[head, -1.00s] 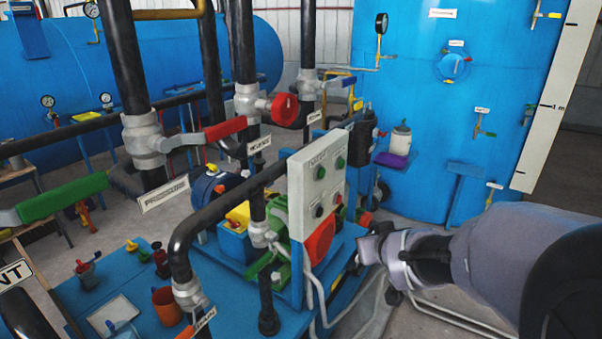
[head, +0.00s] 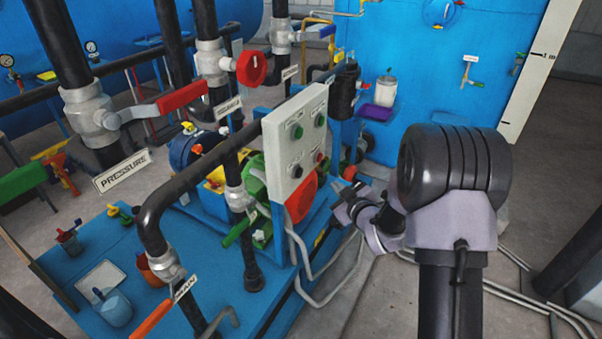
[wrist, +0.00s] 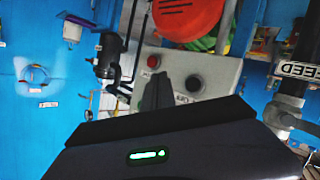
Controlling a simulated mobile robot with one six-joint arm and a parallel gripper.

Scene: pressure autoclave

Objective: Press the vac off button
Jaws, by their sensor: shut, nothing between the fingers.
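The pale control box (head: 300,148) stands on a blue frame, with two green buttons at the top, a black button (head: 297,171) at lower left and a red button (head: 319,156) at lower right. Its labels are too small to read, so I cannot tell which button is vac off. My gripper (head: 342,198) is to the right of the box, apart from it in the head view. In the wrist view my dark fingers (wrist: 157,92) are shut and empty, overlapping the box face between the red button (wrist: 153,62) and the black button (wrist: 194,84). The green buttons are not visible there.
A red round part (head: 300,198) sits below the box. A black pipe (head: 205,180) runs to its left above the blue base (head: 85,235). A purple shelf (head: 378,112) with a white container is behind. Floor right of the base is open, with grey conduits.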

